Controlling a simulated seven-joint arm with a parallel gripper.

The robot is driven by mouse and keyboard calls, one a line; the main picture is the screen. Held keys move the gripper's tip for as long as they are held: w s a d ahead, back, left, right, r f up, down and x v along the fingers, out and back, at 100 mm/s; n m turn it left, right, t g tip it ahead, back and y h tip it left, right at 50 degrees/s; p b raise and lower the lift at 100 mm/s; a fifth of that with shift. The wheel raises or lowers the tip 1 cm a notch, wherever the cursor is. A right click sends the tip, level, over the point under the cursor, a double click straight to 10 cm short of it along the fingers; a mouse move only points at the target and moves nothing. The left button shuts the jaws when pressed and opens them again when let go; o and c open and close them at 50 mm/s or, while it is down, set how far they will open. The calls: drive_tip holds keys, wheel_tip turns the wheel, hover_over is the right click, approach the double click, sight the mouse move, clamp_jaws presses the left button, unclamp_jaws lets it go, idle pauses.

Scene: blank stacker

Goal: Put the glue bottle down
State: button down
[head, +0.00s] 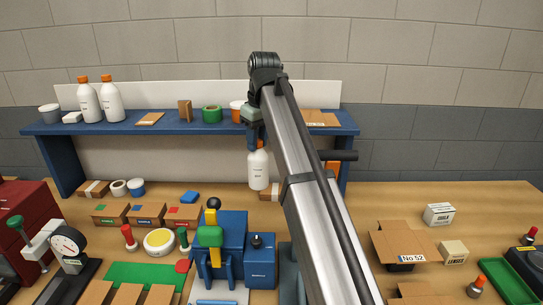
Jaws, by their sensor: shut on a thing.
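A white glue bottle (259,169) with a small dark label hangs upright below my gripper (256,142). My gripper is shut on its top, and the cap is mostly hidden by the fingers. The bottle is in front of the pale back panel, below the blue shelf's board (180,128). Its base is close to a small cardboard box (270,196) near the back of the wooden table (400,197). I cannot tell whether the base touches anything. Two similar white bottles with orange caps, one on the left (89,103) and one beside it (111,102), stand on the shelf.
The shelf also holds a green tape roll (212,114) and a brown block (185,110). A blue machine (230,250) stands in front of the bottle. Small cardboard bins (147,215) stand left of it. The table's back right is clear. My arm hides part of the middle.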

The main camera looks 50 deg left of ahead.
drive_tip(key=shift+r, duration=0.45)
drive_tip(key=w+d+f+m+t, duration=0.15)
drive_tip(key=w+d+m, duration=0.35)
drive_tip(key=w+d, duration=0.95)
drive_tip(key=w+d+f+m+h, duration=0.15)
drive_tip(key=w+d+m, duration=0.25)
drive_tip(key=w+d, duration=1)
drive_tip(key=w+d+f+m, duration=0.2)
drive_tip(key=w+d+m, duration=0.3)
drive_tip(key=w+d, duration=0.95)
drive_tip(key=w+d+f+m, duration=0.1)
drive_tip(key=w+d+m, duration=0.1)
drive_tip(key=w+d, duration=0.4)
drive_tip(key=w+d+f+m, duration=0.1)
drive_tip(key=w+d+m, duration=0.15)
drive_tip(key=d, duration=0.55)
wheel_tip(320, 180, down, 10)
drive_tip(key=shift+w+a, duration=0.2)
drive_tip(key=shift+w, duration=0.2)
drive_tip(key=shift+n, duration=0.25)
drive_tip(key=c, duration=0.8)
unclamp_jaws()
